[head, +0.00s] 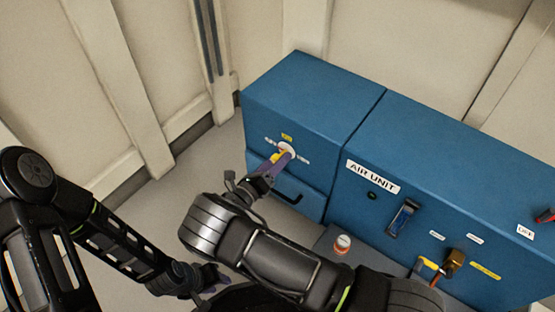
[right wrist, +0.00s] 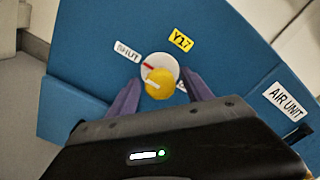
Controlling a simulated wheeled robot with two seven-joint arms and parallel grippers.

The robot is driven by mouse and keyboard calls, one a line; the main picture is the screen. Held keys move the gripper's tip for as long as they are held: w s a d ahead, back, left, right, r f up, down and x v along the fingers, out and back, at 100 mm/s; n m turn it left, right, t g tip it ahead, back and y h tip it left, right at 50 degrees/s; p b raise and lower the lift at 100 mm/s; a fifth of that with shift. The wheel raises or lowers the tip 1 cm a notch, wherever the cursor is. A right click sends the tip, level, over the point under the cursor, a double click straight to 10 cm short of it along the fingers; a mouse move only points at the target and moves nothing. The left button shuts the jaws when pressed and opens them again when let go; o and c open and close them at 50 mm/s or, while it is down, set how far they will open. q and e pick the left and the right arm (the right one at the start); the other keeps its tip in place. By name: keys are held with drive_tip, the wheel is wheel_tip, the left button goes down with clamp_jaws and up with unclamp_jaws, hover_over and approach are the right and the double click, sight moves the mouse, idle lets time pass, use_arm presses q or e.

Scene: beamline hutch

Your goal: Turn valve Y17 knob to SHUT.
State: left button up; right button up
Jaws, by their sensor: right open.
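The valve Y17 knob (right wrist: 160,83) is yellow, with a pale line on its face. It sits in front of a white round plate (right wrist: 165,64) with a red mark, on a blue cabinet front. The SHUT label (right wrist: 127,52) is up and left of it, and a yellow Y17 tag (right wrist: 180,40) is above. Another label at its lower right is mostly hidden by a finger. My right gripper (right wrist: 162,78) is open, its purple fingers on either side of the knob; contact is unclear. In the head view the fingers partly cover the knob (head: 277,156). My left gripper (head: 214,278) hangs low, away from the cabinet.
The blue AIR UNIT cabinet (head: 430,165) continues to the right, with a dark switch (head: 403,217) and a brass fitting (head: 454,261). A drawer handle (head: 289,194) is below the knob. A small orange-and-white container (head: 342,243) stands beside my right arm. Pale walls close the back.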

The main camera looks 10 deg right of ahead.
drive_tip(key=p+v, duration=0.1)
drive_tip(key=v, duration=0.6)
drive_tip(key=shift+a, duration=0.15)
drive_tip(key=shift+s, duration=0.1)
